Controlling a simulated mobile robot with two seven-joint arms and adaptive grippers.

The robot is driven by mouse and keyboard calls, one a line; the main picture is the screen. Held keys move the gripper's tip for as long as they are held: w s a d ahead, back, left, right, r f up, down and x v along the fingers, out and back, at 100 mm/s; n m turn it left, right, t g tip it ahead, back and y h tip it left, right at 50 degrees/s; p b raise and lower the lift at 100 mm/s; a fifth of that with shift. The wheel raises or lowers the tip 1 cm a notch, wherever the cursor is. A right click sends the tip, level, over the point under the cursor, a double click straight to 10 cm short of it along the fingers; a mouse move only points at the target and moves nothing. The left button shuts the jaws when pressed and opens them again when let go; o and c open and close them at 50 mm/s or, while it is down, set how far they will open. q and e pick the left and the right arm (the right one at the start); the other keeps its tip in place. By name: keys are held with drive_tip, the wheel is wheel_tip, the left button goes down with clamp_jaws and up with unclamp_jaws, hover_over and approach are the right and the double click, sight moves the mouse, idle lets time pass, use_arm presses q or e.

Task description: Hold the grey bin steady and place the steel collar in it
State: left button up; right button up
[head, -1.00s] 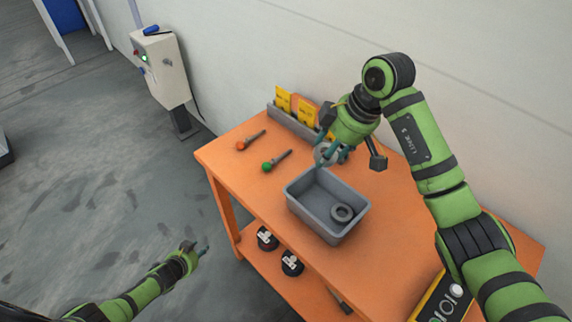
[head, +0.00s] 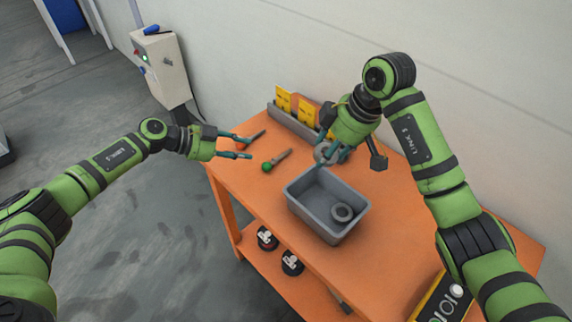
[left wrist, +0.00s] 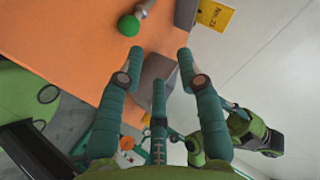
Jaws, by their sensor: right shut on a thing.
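A grey rack (head: 293,122) with yellow cards stands along the wall. A control box (head: 160,70) stands left of the table (head: 385,235).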

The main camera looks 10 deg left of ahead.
use_arm(q)
drive_tip(key=s+d+r+m+g+y, duration=0.25)
drive_tip(key=s+d+r+y, duration=0.2)
drive_tip(key=d, duration=0.25)
drive_tip(key=s+d+r+m+g+y, duration=0.1)
drive_tip(key=s+d+r+g+y, duration=0.2)
drive_tip(key=s+d+y, duration=0.3)
drive_tip(key=shift+n+h, duration=0.25)
drive_tip(key=f, duration=0.4)
drive_tip(key=w+d+f, duration=0.1)
drive_tip(key=f, duration=0.6)
drive_tip(key=shift+w+d+f, duration=0.25)
drive_tip(key=shift+d+f, duration=0.05)
clamp_jaws()
